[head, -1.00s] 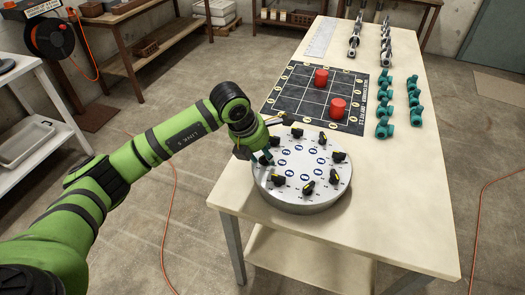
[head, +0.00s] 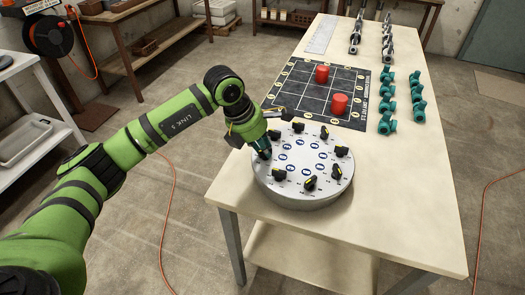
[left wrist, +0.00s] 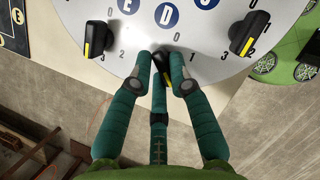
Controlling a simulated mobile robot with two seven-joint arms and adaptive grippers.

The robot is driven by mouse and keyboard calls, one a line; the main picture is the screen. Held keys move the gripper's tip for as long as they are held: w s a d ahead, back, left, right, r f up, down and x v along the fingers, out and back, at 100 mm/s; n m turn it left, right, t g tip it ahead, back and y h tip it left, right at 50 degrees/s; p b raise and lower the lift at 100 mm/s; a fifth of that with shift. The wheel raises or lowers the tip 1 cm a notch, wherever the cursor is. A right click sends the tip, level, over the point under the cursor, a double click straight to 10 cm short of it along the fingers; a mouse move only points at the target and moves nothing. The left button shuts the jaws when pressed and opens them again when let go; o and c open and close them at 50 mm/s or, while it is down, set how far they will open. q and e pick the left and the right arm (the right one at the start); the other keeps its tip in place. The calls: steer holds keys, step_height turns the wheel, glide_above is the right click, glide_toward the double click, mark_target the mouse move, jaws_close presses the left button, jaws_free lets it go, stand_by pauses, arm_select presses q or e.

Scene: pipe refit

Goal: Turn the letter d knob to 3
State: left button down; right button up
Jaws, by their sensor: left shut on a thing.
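The round grey dial plate (head: 300,192) lies on the near left part of the table and carries several black knobs with yellow pointer lines. My left gripper (head: 265,153) is at the plate's left edge. In the left wrist view, a blue letter D (left wrist: 165,15) marks the knob between my fingertips. My left gripper (left wrist: 161,72) is shut on this letter d knob (left wrist: 164,62), its green fingers on either side. The fingers hide much of the knob and some digits of its scale, so its exact setting cannot be read. My right gripper is not in view.
Neighbouring knobs (left wrist: 97,38) and (left wrist: 249,33) flank the held one. Behind the plate lies a black grid board (head: 297,88) with two red cylinders (head: 339,104). Teal fittings (head: 388,118) stand to its right. The table's front right is bare.

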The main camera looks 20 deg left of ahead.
arm_select(q)
steer(key=m+b, duration=0.1)
steer(key=m, duration=0.1)
steer(key=m+g+b, duration=0.1)
steer(key=m+b, duration=0.1)
steer(key=shift+w+f+m+g+h, duration=0.1)
steer(key=shift+w+m+g+h, duration=0.1)
steer(key=shift+m+g+h, duration=0.15)
steer(key=shift+w+d+m+g+h+b, duration=0.15)
steer(key=shift+m+g+b, duration=0.35)
steer(key=shift+m, duration=0.6)
steer(key=shift+s+a+m+g+h+b, duration=0.1)
steer(key=shift+m+g+b, duration=0.3)
steer(key=shift+m, duration=0.65)
steer(key=c, duration=1.1)
jaws_free()
steer(key=shift+d, duration=0.1)
steer(key=shift+c, duration=0.2)
steer(key=v, duration=1.2)
